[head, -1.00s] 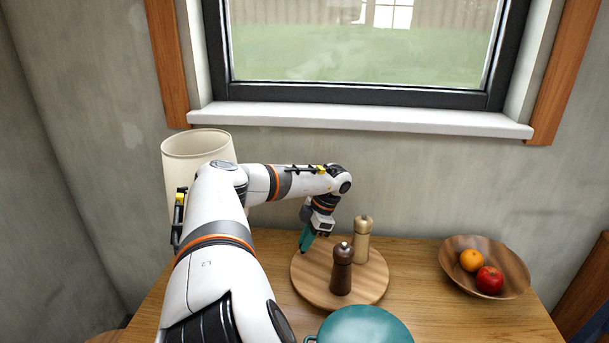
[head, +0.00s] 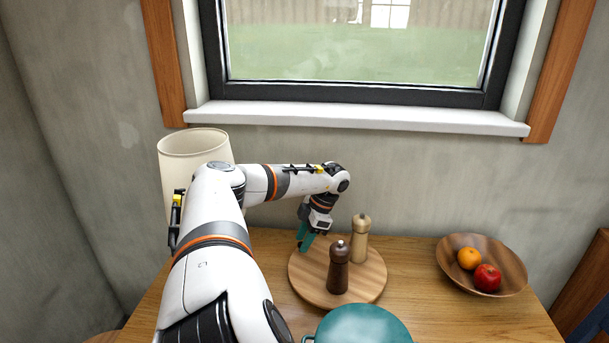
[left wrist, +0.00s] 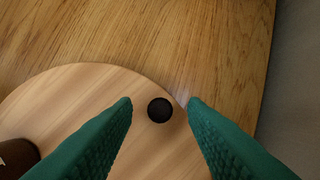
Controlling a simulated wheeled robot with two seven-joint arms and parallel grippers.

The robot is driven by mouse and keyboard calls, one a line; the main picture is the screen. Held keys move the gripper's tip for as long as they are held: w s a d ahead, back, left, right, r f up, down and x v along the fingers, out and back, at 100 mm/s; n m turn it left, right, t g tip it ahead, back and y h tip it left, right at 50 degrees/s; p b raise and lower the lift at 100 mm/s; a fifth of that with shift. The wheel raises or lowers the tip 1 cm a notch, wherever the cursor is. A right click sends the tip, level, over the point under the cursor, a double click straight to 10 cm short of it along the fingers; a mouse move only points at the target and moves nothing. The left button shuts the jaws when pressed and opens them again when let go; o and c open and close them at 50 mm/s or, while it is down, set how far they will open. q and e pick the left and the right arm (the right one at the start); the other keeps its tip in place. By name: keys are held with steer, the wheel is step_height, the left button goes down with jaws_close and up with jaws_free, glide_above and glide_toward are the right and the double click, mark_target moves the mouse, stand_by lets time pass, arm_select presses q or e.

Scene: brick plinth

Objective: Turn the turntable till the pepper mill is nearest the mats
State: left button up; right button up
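The round wooden turntable (head: 309,281) stands on the table and carries a dark brown mill (head: 338,270) at its front middle and a pale wooden mill (head: 360,240) at its back right. Neither mill bears a readable label. My left gripper (head: 305,244) is over the turntable's back left rim, with teal fingers apart. In the left wrist view, a small dark round knob (left wrist: 160,110) on the turntable (left wrist: 75,95) shows between the open fingertips; whether they touch it I cannot tell. The dark mill (left wrist: 17,157) shows at lower left. No mats show. My right gripper is out of view.
A teal lidded pot (head: 360,325) stands close in front of the turntable. A wooden bowl (head: 510,270) with an orange and a red apple is at the right. A cream lampshade (head: 192,145) is behind my left arm. The table between turntable and bowl is clear.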

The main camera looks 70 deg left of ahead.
arm_select(q)
steer(key=shift+r, duration=0.1)
steer(key=v, duration=1.1)
steer(key=shift+w+r+p, duration=0.25)
steer(key=shift+r+p, duration=0.1)
steer(key=shift+p, duration=0.1)
